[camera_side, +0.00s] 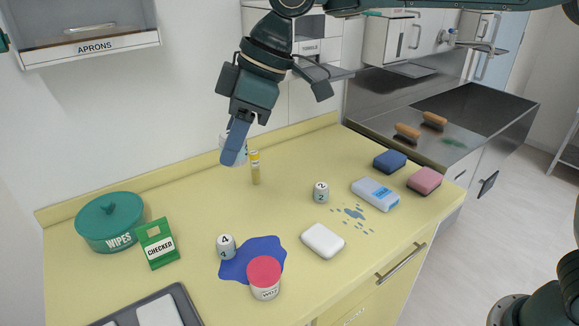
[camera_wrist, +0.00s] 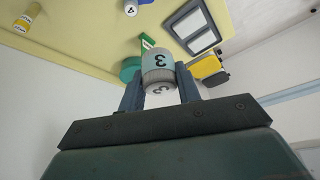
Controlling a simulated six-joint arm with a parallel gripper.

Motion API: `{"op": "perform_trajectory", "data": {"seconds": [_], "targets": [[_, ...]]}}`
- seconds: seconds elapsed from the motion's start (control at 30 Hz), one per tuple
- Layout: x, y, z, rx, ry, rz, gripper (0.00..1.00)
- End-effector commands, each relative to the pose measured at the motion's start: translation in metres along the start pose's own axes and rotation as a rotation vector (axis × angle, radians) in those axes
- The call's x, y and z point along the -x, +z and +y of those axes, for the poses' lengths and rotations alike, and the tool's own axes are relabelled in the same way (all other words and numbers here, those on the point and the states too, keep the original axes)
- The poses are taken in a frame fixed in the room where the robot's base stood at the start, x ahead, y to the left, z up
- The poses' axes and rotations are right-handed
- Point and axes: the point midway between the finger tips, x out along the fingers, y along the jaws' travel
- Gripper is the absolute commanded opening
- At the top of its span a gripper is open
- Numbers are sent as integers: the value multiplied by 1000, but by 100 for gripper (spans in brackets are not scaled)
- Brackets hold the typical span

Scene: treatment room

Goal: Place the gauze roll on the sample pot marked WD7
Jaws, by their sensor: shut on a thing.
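My gripper (camera_side: 235,154) is shut on a pale roll marked 3, which I take for the gauze roll (camera_wrist: 158,64); it is held up in the air above the back of the counter. In the side view the finger hides much of this roll (camera_side: 226,141). The sample pot (camera_side: 265,282) is white with a pinkish-red lid and stands upright at the front of the counter; its small label looks like WD7. Nothing stands on its lid. My gripper is well above and behind the pot, apart from it.
A blue patch (camera_side: 250,252) lies behind the pot, with a cylinder marked 4 (camera_side: 226,246) at its left. A cylinder marked 2 (camera_side: 321,192), white soap (camera_side: 322,240) and a yellow tube (camera_side: 255,168) stand apart. Left are a green wipes tub (camera_side: 110,225), a CHECKED packet (camera_side: 157,243) and a tray (camera_side: 181,296).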

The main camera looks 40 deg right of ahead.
Motion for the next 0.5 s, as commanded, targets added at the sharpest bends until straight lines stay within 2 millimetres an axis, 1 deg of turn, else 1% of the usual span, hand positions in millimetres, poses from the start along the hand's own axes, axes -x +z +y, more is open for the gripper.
{"op": "perform_trajectory", "data": {"seconds": [0.03, 0.2, 0.33, 0.5], "targets": [[3, 4, -9, 7, 0, -1, 12], [8, 18, -28, 18, 5, -6, 12], [9, 25, -36, 22, 8, -9, 12], [10, 28, -39, 24, 10, -9, 12]]}}
